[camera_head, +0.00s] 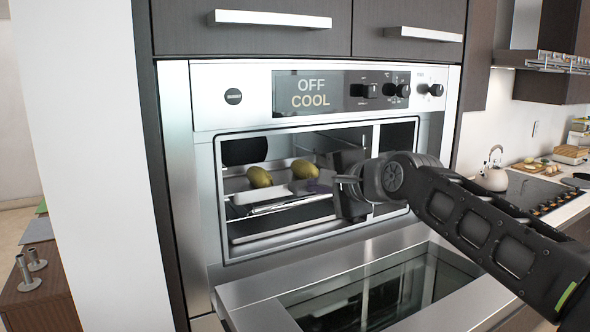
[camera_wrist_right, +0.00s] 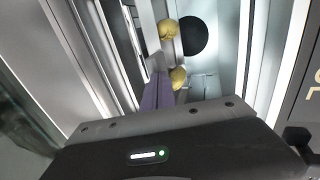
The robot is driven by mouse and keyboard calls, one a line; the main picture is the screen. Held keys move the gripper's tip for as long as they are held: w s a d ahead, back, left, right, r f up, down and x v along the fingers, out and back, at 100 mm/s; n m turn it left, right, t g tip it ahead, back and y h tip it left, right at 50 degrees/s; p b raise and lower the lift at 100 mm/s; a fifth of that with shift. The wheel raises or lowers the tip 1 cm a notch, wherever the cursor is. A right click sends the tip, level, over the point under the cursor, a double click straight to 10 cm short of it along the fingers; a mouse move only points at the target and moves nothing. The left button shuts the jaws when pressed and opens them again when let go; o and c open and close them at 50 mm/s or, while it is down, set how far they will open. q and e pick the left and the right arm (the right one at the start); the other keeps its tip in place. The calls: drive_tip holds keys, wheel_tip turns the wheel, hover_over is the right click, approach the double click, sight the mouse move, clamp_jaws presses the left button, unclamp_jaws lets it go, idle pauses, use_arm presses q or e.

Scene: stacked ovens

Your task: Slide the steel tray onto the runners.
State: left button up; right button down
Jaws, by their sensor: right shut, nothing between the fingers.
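The steel tray (camera_head: 262,195) is inside the open oven (camera_head: 205,150), at about mid-height of the cavity. Two yellow-green, potato-like items sit on it, one on the left (camera_head: 260,177) and one on the right (camera_head: 304,169). Wire runners (camera_head: 285,207) show near and below the tray; whether it rests fully on them I cannot tell. My right gripper (camera_head: 326,186) reaches into the opening from the right, shut and empty, with its fingertips near the tray's right end. In the wrist view its purplish fingers (camera_wrist_right: 154,92) are together beside the items. My left gripper is not in view.
The oven door (camera_head: 350,295) hangs open below the cavity. The display (camera_head: 310,92) reads OFF COOL. A counter with a kettle (camera_head: 493,170) and hob (camera_head: 520,188) is at the right. A low wooden unit (camera_head: 40,290) stands at the left.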

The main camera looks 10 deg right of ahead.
drive_tip(key=shift+w+a+p, duration=0.25)
drive_tip(key=shift+w+p, duration=0.15)
drive_tip(key=shift+w, duration=0.2)
drive_tip(key=shift+w+a+p, duration=0.2)
drive_tip(key=shift+w+p, duration=0.2)
drive_tip(key=shift+w, duration=0.15)
drive_tip(key=s+d+b, duration=0.3)
drive_tip(key=s+b, duration=0.2)
drive_tip(key=s, duration=0.4)
drive_tip(key=shift+s+d, duration=0.2)
drive_tip(key=shift+d, duration=0.15)
